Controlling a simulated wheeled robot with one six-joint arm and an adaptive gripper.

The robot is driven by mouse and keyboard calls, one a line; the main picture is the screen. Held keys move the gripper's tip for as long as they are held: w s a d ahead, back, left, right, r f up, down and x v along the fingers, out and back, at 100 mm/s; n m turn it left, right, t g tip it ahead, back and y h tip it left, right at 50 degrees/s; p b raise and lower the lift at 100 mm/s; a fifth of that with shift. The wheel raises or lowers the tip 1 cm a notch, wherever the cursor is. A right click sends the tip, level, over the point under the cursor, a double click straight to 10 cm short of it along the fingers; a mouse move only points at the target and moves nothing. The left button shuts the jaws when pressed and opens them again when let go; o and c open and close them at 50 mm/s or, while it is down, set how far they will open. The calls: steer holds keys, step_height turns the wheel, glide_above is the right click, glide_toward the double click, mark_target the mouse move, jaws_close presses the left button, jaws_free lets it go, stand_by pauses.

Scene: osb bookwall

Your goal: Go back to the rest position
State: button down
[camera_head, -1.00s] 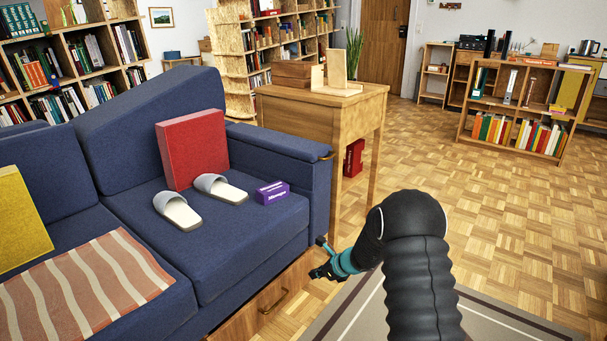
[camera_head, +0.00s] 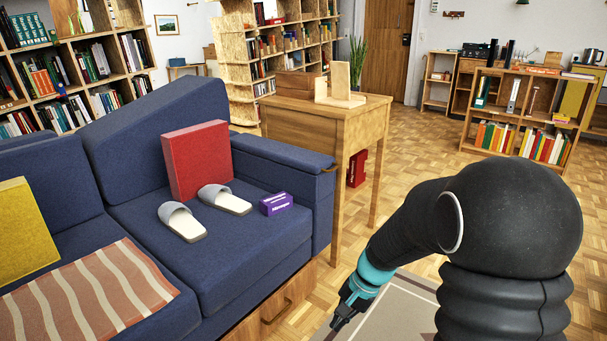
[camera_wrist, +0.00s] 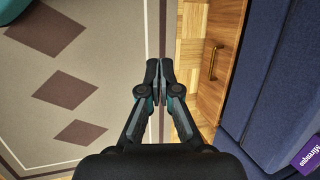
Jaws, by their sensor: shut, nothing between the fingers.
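My gripper (camera_head: 343,319) is in front of the blue sofa (camera_head: 260,262), to the right of its wooden drawer base, and points down. In the wrist view my gripper (camera_wrist: 160,68) is shut, its two fingertips together with nothing between them. Below it are the patterned rug (camera_wrist: 90,60) and a strip of parquet floor beside the drawer front (camera_wrist: 222,60). My black arm fills the lower right of the head view.
On the sofa are a red box (camera_head: 197,160), grey slippers (camera_head: 224,200), a purple box (camera_head: 276,204), a striped cloth (camera_head: 95,295) and a yellow cushion (camera_head: 25,225). A wooden side table (camera_head: 335,130) stands past the armrest. Open parquet (camera_head: 425,165) lies to the right.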

steer(key=s+d+r+n+t+h+p, duration=0.2)
steer(key=s+d+r+n+t+p, duration=0.1)
steer(key=s+r, duration=0.7)
steer(key=s+d+r+n+t+h+p, duration=0.2)
steer(key=s+r, duration=0.8)
steer(key=r, duration=0.5)
steer(key=shift+d+r+n+t+p, duration=0.3)
steer(key=shift+d+n+t+p, duration=0.4)
steer(key=shift+d, duration=0.5)
steer(key=shift+s+a, duration=0.1)
